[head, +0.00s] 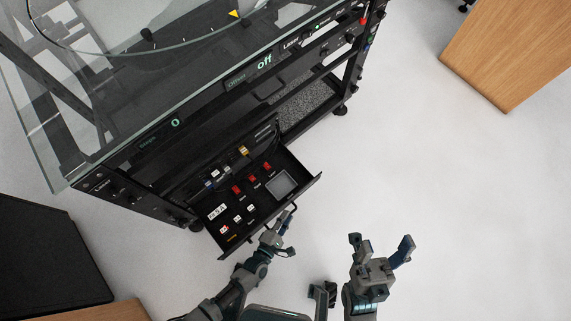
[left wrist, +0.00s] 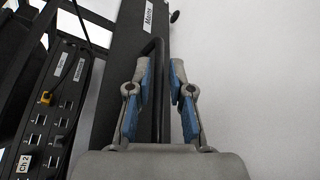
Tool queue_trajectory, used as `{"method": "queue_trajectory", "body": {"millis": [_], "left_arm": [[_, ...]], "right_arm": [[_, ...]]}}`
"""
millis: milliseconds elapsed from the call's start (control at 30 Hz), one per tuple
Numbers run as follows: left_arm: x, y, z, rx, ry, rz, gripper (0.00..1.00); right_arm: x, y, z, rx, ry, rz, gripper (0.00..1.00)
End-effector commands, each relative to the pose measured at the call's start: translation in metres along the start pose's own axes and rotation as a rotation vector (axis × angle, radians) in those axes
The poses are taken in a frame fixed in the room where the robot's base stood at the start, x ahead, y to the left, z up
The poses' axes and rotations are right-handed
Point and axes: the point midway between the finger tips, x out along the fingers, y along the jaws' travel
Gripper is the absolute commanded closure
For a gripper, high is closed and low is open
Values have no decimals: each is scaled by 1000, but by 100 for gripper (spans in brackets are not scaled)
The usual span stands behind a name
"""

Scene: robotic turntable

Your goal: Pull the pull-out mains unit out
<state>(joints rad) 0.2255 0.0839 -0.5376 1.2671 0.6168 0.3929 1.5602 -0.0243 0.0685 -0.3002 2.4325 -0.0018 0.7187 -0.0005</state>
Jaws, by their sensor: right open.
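The pull-out mains unit (head: 232,215) is a black drawer low in the rack, standing well out from the rack's front. It holds red switches, white sockets and a grey square panel. Its front, labelled "Mains" (left wrist: 143,25), also shows in the left wrist view, with a black bar handle (left wrist: 158,75). My left gripper (head: 287,222) is at the drawer's front; in the left wrist view its blue-padded fingers (left wrist: 160,85) are drawn close together on either side of the handle. My right gripper (head: 383,243) is open and empty, right of the drawer.
The black rack has a glass top (head: 130,95) above the drawer. A socket panel (left wrist: 55,100) with cables sits behind the drawer front. A wooden piece (head: 510,50) stands at upper right, a dark box (head: 45,255) at lower left. The pale floor at right is clear.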

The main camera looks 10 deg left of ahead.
Motion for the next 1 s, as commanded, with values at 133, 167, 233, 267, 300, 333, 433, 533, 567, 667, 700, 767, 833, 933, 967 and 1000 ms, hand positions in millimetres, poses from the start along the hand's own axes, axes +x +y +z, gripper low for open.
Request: {"method": "queue_trajectory", "body": {"millis": [133,167,233,267,300,333,433,533,567,667,700,767,833,933,967,1000], "left_arm": [[-3,8,6,-3,0,1,79],[-4,11,8,-3,0,1,79],[-6,21,14,-3,0,3,79],[-7,27,17,-5,-1,6,79],[-8,34,22,-5,0,8,79],[-9,40,25,-4,0,10,79],[-13,57,37,-3,-1,11,79],[-16,69,45,-2,0,8,79],[-17,72,47,-1,1,7,79],[-18,79,52,-1,0,4,79],[-19,80,52,1,1,3,79],[-19,81,53,2,1,2,79],[-20,82,53,3,1,1,79],[-19,81,53,3,0,0,79],[-19,81,53,3,0,0,79],[-19,81,53,2,0,0,79]], "right_arm": [[0,-2,-3,0,4,-2,35],[1,-2,-3,0,4,-2,35],[1,-2,-3,1,4,-2,35],[1,-2,-3,1,4,-2,35],[1,-2,-3,1,4,-2,35],[1,-2,-4,1,5,-2,35],[1,-2,-4,1,6,-2,35],[1,-2,-4,1,5,-2,35],[1,-1,-3,2,5,-2,35],[1,-1,-3,2,4,-2,35],[1,-1,-2,2,4,-2,35],[1,-1,-2,2,4,-2,35],[1,-1,-2,2,4,-2,35],[1,-1,-2,2,4,-2,35],[1,-1,-3,2,4,-2,35],[1,-1,-1,3,2,-2,35]]}}
